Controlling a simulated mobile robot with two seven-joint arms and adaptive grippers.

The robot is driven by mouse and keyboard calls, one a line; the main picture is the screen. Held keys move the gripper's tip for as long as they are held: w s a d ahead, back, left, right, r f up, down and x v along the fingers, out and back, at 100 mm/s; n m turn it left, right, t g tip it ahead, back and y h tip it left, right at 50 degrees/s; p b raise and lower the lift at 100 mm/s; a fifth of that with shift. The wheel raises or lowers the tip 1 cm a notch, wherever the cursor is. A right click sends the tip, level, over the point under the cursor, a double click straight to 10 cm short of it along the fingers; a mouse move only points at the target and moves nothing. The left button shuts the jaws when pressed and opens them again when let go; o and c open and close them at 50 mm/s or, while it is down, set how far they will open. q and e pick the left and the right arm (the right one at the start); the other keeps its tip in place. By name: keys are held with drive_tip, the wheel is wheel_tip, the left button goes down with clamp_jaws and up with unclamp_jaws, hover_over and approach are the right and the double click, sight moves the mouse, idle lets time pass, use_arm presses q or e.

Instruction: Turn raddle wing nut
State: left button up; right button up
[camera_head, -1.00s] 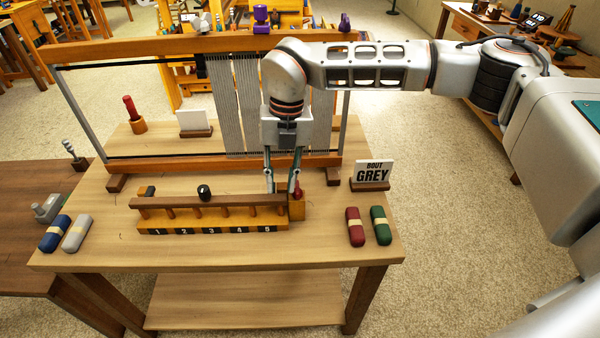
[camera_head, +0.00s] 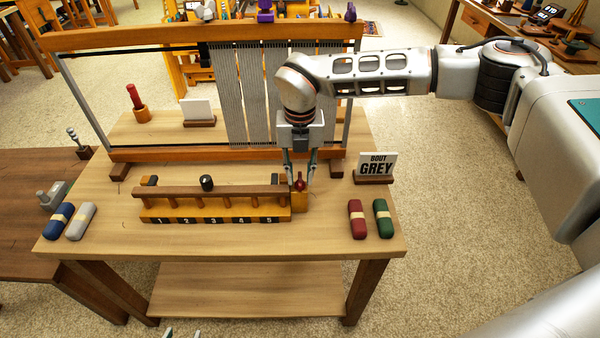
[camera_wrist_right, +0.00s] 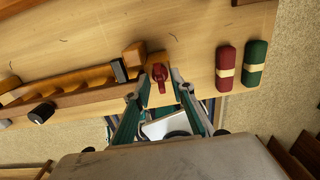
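The raddle (camera_head: 215,212) is a low orange base with numbered slots and a brown cap bar on pegs, near the middle of the table. The red wing nut (camera_head: 299,181) stands on the orange block at its right end. It also shows in the right wrist view (camera_wrist_right: 159,76). My right gripper (camera_head: 300,180) comes down from above with one finger on each side of the wing nut. The fingers look apart, with small gaps beside the nut. The tips of my left gripper (camera_head: 182,333) just show at the bottom edge, apart and empty.
The loom frame (camera_head: 240,155) with grey warp stands behind the raddle. A "BOUT GREY" sign (camera_head: 374,168) is right of the wing nut. Red (camera_head: 357,218) and green (camera_head: 383,218) yarn bundles lie at front right. A black knob (camera_head: 207,183) sits on the cap bar.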

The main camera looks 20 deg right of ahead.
clamp_jaws()
